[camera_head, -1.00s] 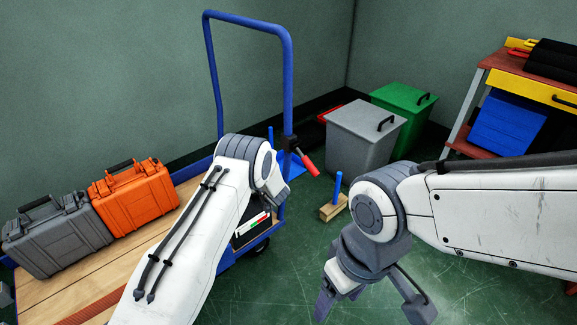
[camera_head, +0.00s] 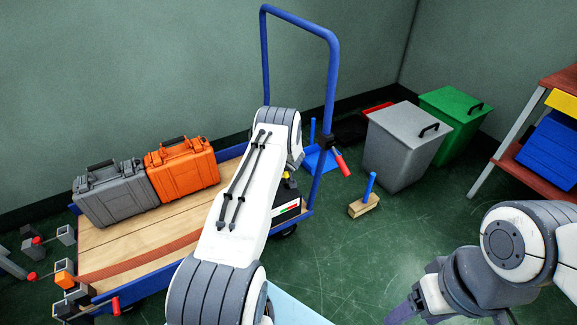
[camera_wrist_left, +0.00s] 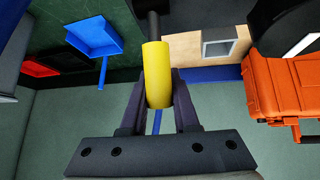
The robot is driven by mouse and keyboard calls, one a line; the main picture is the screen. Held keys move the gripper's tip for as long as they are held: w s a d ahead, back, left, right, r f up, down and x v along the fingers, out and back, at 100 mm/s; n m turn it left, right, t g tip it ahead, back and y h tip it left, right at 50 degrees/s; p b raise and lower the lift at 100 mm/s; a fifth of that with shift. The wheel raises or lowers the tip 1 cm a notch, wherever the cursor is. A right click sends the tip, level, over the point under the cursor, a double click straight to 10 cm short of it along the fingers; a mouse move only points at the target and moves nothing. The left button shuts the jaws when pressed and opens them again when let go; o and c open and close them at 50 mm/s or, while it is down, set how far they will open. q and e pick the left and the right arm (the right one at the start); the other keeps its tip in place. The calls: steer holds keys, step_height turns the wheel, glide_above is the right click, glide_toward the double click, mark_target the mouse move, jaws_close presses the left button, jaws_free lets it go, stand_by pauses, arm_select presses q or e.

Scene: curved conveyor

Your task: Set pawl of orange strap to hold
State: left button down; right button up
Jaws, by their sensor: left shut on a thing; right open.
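The orange strap (camera_head: 150,255) lies across the wooden deck of the blue cart. At the deck's front-left corner is a small orange part (camera_head: 65,279) on dark fittings; I cannot make out a pawl there. My left gripper (camera_wrist_left: 157,98) is shut on a yellow cylindrical handle with a dark shaft in the left wrist view; in the head view my own arm hides this gripper. The handle (camera_wrist_left: 157,65) is at the cart's right end, away from the orange part. My right gripper (camera_head: 452,314) is open and empty over the floor, cut off by the bottom edge.
A grey case (camera_head: 115,195) and an orange case (camera_head: 182,170) stand on the deck (camera_head: 120,238). The blue push handle (camera_head: 331,90) rises at its right end. A wooden block with a blue peg (camera_head: 364,205), a grey bin (camera_head: 400,150) and a green bin (camera_head: 455,115) stand right.

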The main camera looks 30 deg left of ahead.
arm_select(q)
steer(key=shift+a, duration=0.15)
steer(key=c, duration=0.7)
jaws_free()
steer(key=shift+o, duration=0.2)
steer(key=shift+r, duration=0.1)
steer(key=p+v, duration=0.3)
steer(key=v, duration=0.7)
steer(key=shift+s, duration=0.15)
